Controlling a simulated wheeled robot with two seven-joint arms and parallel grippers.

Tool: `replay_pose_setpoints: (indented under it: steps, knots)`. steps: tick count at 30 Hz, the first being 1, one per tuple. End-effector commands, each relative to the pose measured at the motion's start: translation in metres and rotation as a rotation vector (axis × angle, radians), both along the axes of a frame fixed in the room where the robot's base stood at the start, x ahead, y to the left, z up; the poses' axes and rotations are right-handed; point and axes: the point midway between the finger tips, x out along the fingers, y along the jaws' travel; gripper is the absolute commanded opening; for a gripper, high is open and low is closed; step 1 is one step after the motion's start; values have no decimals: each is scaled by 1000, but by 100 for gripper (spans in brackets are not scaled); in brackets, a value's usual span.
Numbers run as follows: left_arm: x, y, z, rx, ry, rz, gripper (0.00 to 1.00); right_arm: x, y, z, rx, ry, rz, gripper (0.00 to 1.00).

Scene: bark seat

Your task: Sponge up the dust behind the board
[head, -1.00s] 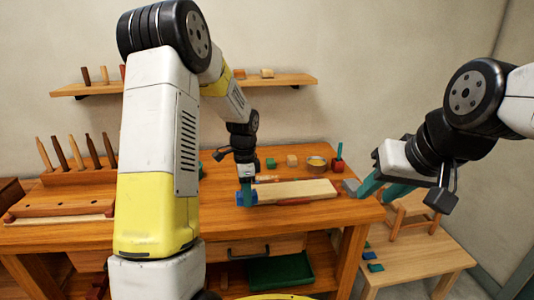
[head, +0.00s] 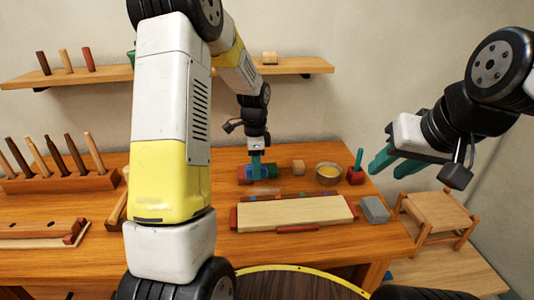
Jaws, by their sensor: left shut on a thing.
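The pale wooden board (head: 290,213) lies flat on the workbench, with red pieces at its ends and front. My right gripper (head: 388,172) is open and empty, raised above the bench's right end.
A wooden cube (head: 298,167), a bowl of yellow contents (head: 328,173) and a red holder (head: 355,176) stand behind the board. A grey block (head: 375,209) lies right of it. A tool rack (head: 62,184) is at left, a wall shelf (head: 295,68) above, a small stool (head: 437,215) at right.

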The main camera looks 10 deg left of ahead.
Motion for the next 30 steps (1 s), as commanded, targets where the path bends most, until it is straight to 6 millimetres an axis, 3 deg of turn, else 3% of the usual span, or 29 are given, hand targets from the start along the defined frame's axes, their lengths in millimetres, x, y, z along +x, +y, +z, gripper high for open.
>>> replay_pose_setpoints:
  steps: [18, 30]
  knots:
    - [0, 0, -52, 0, 2, 0, 8, 0, 0, 0, 0, 0, 0, 36]
    - [0, 0, -57, 0, 0, 0, 8, 0, 0, 0, 0, 0, 0, 36]
